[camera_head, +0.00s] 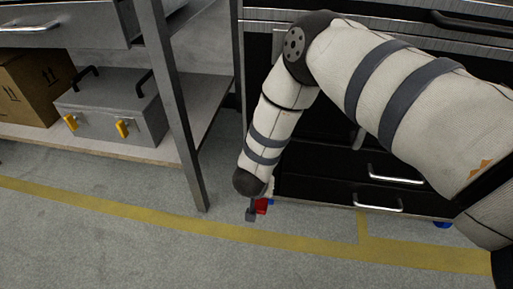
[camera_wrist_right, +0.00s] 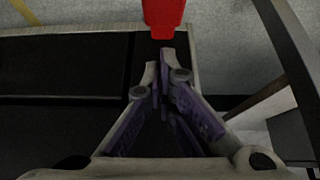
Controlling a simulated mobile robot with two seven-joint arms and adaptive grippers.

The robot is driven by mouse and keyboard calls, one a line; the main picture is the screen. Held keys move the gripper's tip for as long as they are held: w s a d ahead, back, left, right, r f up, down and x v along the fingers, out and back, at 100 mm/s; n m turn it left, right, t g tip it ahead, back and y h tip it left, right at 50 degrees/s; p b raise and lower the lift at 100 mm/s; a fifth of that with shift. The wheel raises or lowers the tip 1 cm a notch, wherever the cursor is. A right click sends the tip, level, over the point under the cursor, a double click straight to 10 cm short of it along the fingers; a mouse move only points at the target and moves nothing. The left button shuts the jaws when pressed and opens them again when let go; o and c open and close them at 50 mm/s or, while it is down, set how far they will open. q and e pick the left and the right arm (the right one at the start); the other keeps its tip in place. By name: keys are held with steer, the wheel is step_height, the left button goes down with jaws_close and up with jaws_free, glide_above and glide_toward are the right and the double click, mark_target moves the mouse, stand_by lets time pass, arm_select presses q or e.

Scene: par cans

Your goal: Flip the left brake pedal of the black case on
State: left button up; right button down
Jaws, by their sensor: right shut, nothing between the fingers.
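The black case (camera_head: 335,165) is a drawer cabinet with silver handles, standing right of the shelf. In the wrist view the red pedal (camera_wrist_right: 163,17) lies just beyond the fingertips of my right gripper (camera_wrist_right: 160,65). The right gripper is shut and empty, its tips close to the pedal; I cannot tell whether they touch. In the head view my right arm hides part of the case and most of the gripper. My left gripper is not in view.
A metal shelf post (camera_head: 178,105) stands close left of my right wrist. The shelf holds a grey toolbox (camera_head: 112,105) with yellow latches and a cardboard box (camera_head: 32,88). A blue caster (camera_head: 443,224) shows under the case's right side. The floor in front is clear, with yellow tape (camera_head: 205,226).

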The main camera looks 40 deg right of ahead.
mark_target(260, 205)
steer(key=b+x, duration=0.1)
steer(key=x, duration=0.3)
steer(key=shift+f+b, duration=0.3)
steer(key=shift+s+a+f+b, duration=0.1)
steer(key=shift+f+b, duration=0.15)
steer(key=shift+f, duration=0.35)
steer(key=shift+s+a+f+b, duration=0.1)
steer(key=shift+f+b, duration=0.15)
steer(key=shift+f, duration=0.35)
steer(key=shift+a+f, duration=0.1)
steer(key=shift+f, duration=0.4)
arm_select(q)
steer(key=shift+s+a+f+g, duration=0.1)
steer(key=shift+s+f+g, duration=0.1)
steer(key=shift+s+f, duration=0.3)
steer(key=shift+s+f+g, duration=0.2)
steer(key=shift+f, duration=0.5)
